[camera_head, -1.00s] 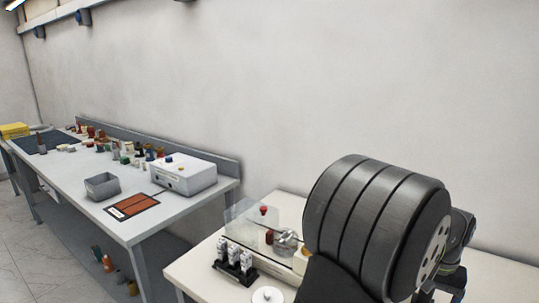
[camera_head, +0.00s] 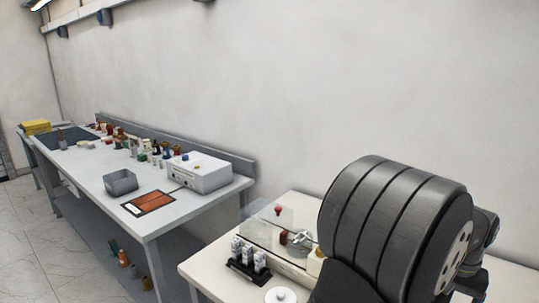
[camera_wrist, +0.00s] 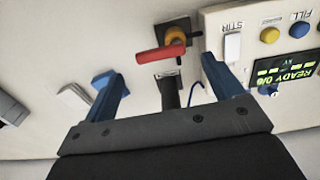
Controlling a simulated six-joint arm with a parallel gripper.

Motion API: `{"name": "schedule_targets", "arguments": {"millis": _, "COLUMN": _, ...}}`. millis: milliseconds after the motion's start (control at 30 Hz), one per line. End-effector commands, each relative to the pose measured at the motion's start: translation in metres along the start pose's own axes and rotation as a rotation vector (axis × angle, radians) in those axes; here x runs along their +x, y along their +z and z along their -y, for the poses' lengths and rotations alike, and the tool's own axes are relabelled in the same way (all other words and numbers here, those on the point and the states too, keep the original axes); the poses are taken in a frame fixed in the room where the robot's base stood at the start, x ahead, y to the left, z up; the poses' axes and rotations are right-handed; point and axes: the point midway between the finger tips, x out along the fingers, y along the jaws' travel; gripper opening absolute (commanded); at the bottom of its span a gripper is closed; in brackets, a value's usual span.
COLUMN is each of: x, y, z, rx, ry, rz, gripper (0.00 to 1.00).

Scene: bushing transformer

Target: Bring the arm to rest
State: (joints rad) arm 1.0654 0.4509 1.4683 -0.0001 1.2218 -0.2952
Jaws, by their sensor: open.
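My gripper (camera_wrist: 163,67) shows in the wrist view with its two blue fingers spread wide apart. Nothing is held between them. Beyond the fingertips is a red lever (camera_wrist: 161,53) with an orange-yellow knob on a dark square plate. A short black part (camera_wrist: 169,92) lies below the lever, between the fingers as seen. I cannot tell how far the gripper is from them. In the head view, my arm's thick grey ridged link (camera_head: 395,225) fills the lower right and hides part of the near table. The gripper is not visible there.
A panel (camera_wrist: 262,45) with buttons and a lit display stands right of the fingers. The near table (camera_head: 215,265) holds a clear-shielded device (camera_head: 285,237) and a black rack of white-capped items (camera_head: 248,262). The left bench holds a grey bin (camera_head: 121,182), a white box (camera_head: 200,173) and several small bottles.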

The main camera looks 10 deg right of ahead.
Motion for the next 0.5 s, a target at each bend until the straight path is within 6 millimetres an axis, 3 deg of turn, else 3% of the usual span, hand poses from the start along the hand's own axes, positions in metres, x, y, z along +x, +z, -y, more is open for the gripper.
{"name": "schedule_targets", "arguments": {"millis": 500, "x": -0.105, "y": 0.000, "z": 0.000, "rx": -0.001, "ry": 0.001, "rz": -0.002, "gripper": 0.85}}
